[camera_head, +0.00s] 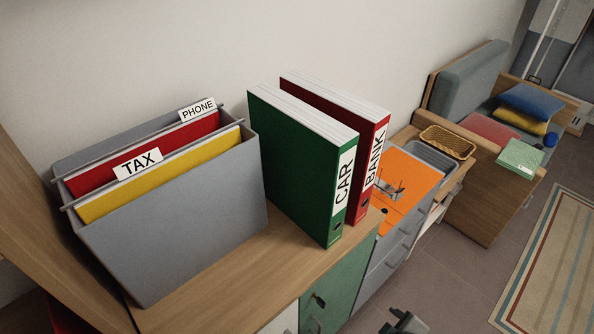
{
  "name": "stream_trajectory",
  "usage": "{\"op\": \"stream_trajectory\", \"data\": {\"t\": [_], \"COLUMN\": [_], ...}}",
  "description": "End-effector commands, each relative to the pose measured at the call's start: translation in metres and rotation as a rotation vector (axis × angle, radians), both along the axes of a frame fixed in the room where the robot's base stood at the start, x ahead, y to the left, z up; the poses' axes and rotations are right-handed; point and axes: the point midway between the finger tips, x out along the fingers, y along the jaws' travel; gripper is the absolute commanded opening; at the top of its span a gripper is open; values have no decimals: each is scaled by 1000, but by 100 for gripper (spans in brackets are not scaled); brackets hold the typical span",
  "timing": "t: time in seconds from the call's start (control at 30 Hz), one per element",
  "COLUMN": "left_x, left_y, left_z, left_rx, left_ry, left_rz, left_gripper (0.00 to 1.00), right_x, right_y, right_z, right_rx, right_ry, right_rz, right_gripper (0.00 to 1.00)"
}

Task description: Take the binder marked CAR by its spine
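The binder marked CAR (293,165) is green and stands upright on the wooden cabinet top. Its spine (341,190) faces toward the lower right, with a white CAR label and a finger hole low down. The red binder marked BANK (371,160) stands right beside it. A dark part at the bottom edge looks like my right gripper (404,323); it is cut off by the frame, well below the binders and apart from them. Whether it is open or shut does not show. My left gripper is not in view.
A grey file box (190,225) with TAX (138,164) and PHONE (197,109) tabs stands left of the binders. Bare cabinet top (245,275) lies in front. An orange surface with a metal fitting (408,187) is to the right, near a wicker basket (447,141).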

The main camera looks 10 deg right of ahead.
Motion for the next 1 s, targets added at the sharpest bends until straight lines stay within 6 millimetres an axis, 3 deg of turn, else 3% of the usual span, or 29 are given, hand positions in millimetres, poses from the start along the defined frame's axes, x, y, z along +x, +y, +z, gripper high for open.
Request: {"op": "stream_trajectory", "data": {"t": [0.03,0.2,0.5,0.8,1.0], "left_x": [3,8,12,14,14], "left_y": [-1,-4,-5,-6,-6], "left_z": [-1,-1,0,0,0], "left_rx": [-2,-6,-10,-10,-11], "left_ry": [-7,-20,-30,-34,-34], "left_rz": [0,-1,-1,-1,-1], "left_gripper": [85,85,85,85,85], "right_x": [14,54,102,112,102], "right_y": [-7,-19,-7,32,56], "right_z": [23,89,189,261,284], "right_rx": [-74,-356,-941,-1615,-1975], "right_ry": [-65,-261,-567,-844,-981], "right_rz": [91,399,899,1313,1470], "right_gripper": [65,65,65,65,65]}}
